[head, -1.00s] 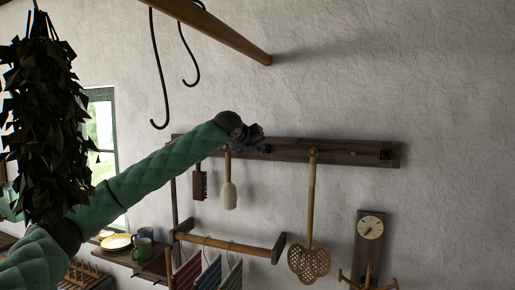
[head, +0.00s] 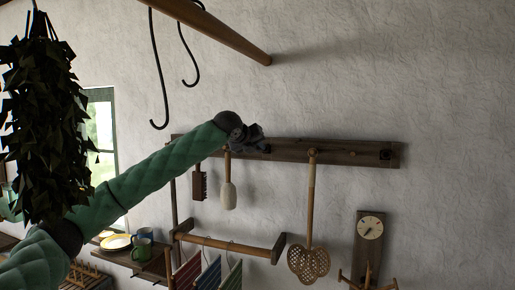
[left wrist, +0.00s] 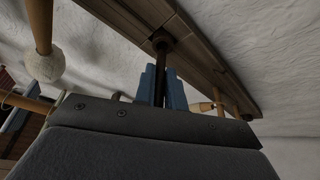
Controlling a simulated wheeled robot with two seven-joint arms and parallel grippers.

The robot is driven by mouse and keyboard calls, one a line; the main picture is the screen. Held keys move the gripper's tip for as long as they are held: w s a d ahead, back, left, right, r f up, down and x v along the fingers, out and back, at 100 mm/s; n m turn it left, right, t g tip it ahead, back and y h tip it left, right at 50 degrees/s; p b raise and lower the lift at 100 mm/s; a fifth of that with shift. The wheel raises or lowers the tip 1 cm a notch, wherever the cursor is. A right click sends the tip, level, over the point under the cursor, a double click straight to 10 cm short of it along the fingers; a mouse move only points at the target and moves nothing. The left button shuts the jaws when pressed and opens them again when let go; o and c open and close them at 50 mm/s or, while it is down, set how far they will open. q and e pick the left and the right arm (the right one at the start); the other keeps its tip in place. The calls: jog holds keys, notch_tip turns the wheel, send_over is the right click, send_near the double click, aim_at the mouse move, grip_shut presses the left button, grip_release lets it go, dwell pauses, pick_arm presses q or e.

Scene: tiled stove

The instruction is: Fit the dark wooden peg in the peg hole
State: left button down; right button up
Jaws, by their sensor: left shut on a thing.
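The dark wooden peg (left wrist: 159,82) shows in the left wrist view as a dark rod between the blue fingers of my left gripper (left wrist: 160,88). The gripper is shut on it. The peg's far end meets a dark square patch (left wrist: 171,38) on the wall board (left wrist: 207,65), where the peg hole seems to be. I cannot tell how deep the end sits. In the head view my left gripper (head: 262,145) is against the left half of the wall board (head: 340,151), and it hides the peg and the hole. My right gripper is not in view.
A brush (head: 199,184), a white-headed tool (head: 229,192) and a woven beater (head: 309,262) hang from the board. Hooks (head: 159,90) hang above.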

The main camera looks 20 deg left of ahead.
pick_arm(q)
jog(key=shift+w+d+f, duration=0.1)
jog(key=shift+w+f, duration=0.05)
jog(key=shift+w, duration=0.9)
jog(key=shift+w+f, duration=0.15)
jog(key=shift+w, duration=0.85)
dwell(0.5)
jog(key=c, duration=1.4)
grip_release()
